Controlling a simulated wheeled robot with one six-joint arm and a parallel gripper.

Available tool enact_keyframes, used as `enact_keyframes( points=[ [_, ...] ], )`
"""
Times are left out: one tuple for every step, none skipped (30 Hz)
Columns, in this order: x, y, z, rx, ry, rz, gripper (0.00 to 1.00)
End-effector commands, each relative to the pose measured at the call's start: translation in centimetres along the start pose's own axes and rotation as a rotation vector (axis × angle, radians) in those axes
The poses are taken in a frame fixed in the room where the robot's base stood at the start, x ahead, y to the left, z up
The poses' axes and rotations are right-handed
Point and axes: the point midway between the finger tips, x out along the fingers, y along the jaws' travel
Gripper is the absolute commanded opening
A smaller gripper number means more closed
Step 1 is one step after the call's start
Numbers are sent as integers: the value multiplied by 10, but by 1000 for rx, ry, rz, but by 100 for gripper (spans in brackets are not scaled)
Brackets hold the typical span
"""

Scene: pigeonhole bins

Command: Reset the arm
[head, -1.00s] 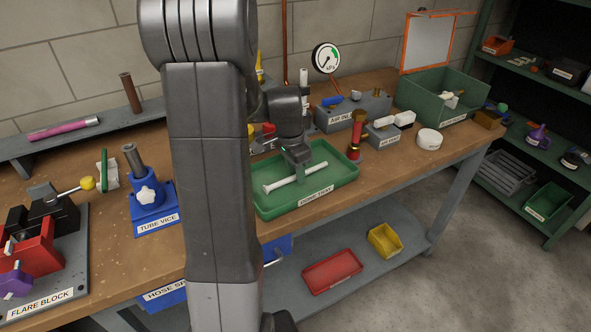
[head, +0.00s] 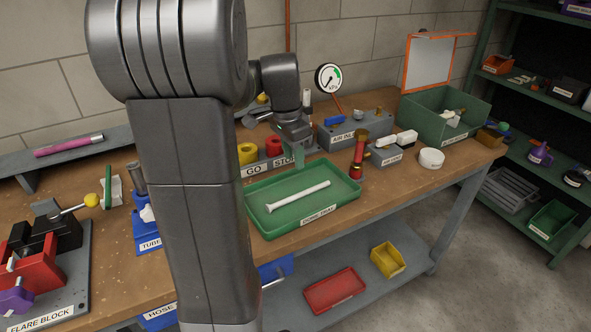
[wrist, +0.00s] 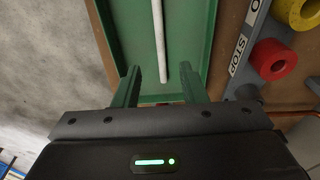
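My gripper (head: 297,152) hangs above the back edge of the green tray (head: 257,218), which is labelled as the done tray. In the wrist view its two green fingers (wrist: 163,90) stand apart with nothing between them. A white tube (head: 298,196) with a flared end lies in the tray, in front of the gripper and apart from it. The tube also shows in the wrist view (wrist: 159,35), beyond the fingertips. My arm covers part of the bench at the left middle of the head view.
Yellow and red GO and STOP buttons (head: 273,146) stand behind the tray. A red and brass fitting (head: 358,150), a grey block (head: 384,155) and a white round cap (head: 431,158) stand to its right. The blue tube vice (head: 147,215) and flare block (head: 45,270) are left.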

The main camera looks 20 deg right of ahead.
Motion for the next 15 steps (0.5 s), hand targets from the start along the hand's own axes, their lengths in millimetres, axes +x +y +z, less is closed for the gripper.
enact_keyframes(
  points=[
    [-6,0,0,0,1,-2,38],
    [-9,0,0,0,1,-2,38],
    [-12,0,0,0,0,0,38],
    [-13,0,0,0,0,0,38],
    [-15,0,0,0,0,0,38],
    [-16,0,0,0,0,0,38],
    [-16,0,0,0,0,0,38],
    [-16,0,0,0,0,0,38],
    [-17,0,0,0,0,0,38],
    [-17,0,0,0,0,0,38],
    [-16,0,0,0,0,0,38],
    [-16,0,0,0,0,0,38],
    [-16,0,0,0,0,0,38],
    [-16,0,0,0,0,0,38],
    [-16,0,0,0,0,1,38]
  ],
)
